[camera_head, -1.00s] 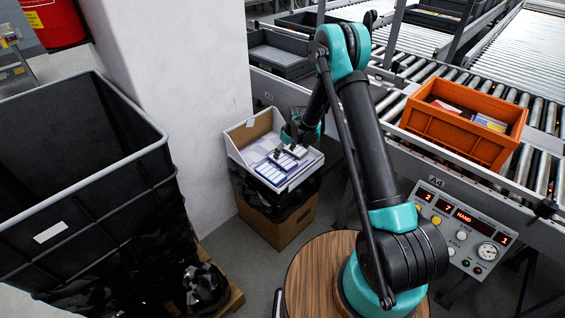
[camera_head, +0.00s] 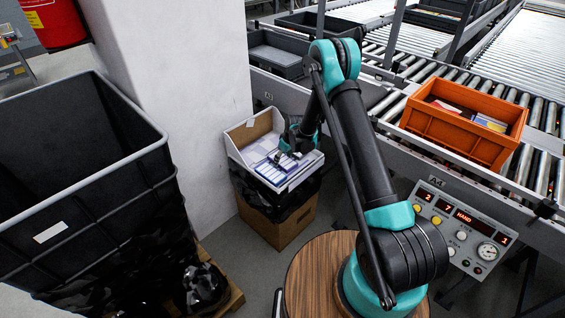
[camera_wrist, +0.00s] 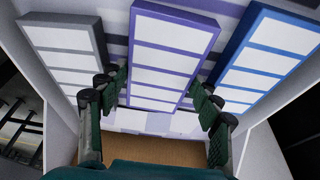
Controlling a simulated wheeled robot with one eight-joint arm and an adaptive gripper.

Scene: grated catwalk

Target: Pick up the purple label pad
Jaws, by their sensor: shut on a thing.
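The purple label pad (camera_wrist: 165,55), a flat block with white labels and a purple edge, lies in the middle of the wrist view. My gripper (camera_wrist: 159,88) has one finger on each side of it and is shut on it. A grey-edged pad (camera_wrist: 62,50) lies to its left and a blue-edged pad (camera_wrist: 262,58) to its right. In the head view my gripper (camera_head: 283,158) is down in a white open box (camera_head: 310,166). The fingers partly hide the pads there, and I cannot tell whether the purple pad is clear of the box floor.
The white box stands on a brown carton (camera_head: 285,228) with black wrap, beside a white pillar (camera_head: 180,90). A large black bin (camera_head: 75,190) is at left. An orange crate (camera_head: 455,140) sits on the roller conveyor at right, above a control panel (camera_head: 462,230).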

